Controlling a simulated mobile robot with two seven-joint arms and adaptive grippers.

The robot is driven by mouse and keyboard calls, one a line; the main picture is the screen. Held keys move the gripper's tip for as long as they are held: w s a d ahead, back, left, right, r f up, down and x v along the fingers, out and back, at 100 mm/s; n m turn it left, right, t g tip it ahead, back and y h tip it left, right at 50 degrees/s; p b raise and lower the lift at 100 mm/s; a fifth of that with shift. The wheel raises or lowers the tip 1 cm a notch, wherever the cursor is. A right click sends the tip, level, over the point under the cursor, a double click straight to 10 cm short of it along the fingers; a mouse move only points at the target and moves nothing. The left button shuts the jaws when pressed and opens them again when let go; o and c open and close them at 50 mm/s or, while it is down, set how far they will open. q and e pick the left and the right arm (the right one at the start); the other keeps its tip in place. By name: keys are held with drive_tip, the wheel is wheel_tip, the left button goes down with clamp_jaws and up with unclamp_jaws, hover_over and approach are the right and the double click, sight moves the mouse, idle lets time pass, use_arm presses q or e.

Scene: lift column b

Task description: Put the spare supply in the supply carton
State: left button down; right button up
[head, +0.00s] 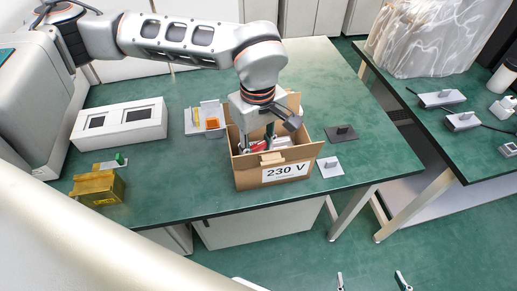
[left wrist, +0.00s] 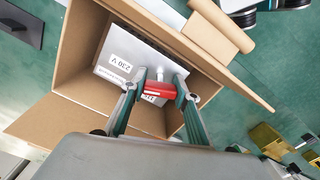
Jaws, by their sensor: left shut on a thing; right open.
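The supply carton (head: 247,175) is an open cardboard box labelled 230 V near the front edge of the green table. My left gripper (head: 258,136) reaches down into it from above, its fingertips partly hidden. In the left wrist view my left gripper (left wrist: 160,90) is shut on the red grip of the spare supply, a grey unit (left wrist: 135,58) with a 230 V label. The supply is inside the carton's walls (left wrist: 75,50); I cannot tell if it touches the floor. My right gripper (head: 371,281) shows only two separated fingertips at the bottom edge, open and empty.
A dark plate (head: 341,133) and a light plate (head: 329,167) lie right of the carton. Left are a tray (head: 191,126) with orange and yellow pieces, a white box (head: 120,124) and a yellow box (head: 98,189). A second table (head: 430,117) stands right across a gap.

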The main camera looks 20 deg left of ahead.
use_arm(q)
drive_tip(key=shift+f, duration=0.2)
drive_tip(key=shift+f, duration=0.15)
drive_tip(key=c, duration=1.5)
unclamp_jaws()
wheel_tip(320, 180, up, 11)
drive_tip(key=shift+f+p, duration=0.15)
drive_tip(key=shift+p, duration=0.45)
drive_tip(key=shift+r, duration=0.8)
use_arm(e)
drive_tip(key=shift+s+a+r, duration=0.15)
drive_tip(key=shift+s+r, duration=0.1)
drive_tip(key=shift+s, duration=0.1)
